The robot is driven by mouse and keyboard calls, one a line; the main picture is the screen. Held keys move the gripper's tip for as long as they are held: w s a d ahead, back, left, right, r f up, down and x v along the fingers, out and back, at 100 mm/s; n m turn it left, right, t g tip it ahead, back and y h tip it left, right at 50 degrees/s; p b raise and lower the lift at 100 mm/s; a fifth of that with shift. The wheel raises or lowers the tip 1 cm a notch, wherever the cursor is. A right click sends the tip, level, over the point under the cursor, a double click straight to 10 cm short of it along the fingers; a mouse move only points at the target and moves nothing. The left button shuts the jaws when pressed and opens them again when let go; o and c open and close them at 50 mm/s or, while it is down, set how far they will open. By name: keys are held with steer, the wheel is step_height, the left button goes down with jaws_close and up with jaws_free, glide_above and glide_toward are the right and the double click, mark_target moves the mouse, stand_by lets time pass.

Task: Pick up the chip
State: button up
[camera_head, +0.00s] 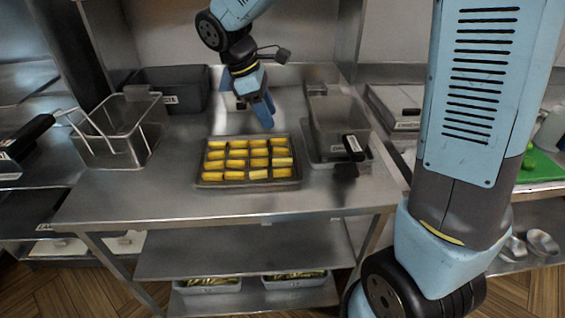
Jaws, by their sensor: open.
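My gripper (265,116) hangs above the table just behind the tray's back edge, pointing down. It is apart from the chips and nothing shows between its blue fingers. The fingers overlap from this angle, so the gap between them is hard to see.
A wire fry basket (122,140) stands left, a black bin (178,88) behind it. A metal container (338,128) with a black handle stands right of the tray. The table front (150,200) is clear. Trays (207,286) sit on the lower shelf.

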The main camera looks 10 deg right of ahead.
steer(key=a+f+n, duration=0.1)
steer(key=a, duration=0.1)
glide_toward(284, 160)
steer(key=x, duration=0.8)
steer(key=shift+w+f, duration=0.1)
steer(key=shift+f, duration=0.05)
jaws_close()
stand_by(0.5)
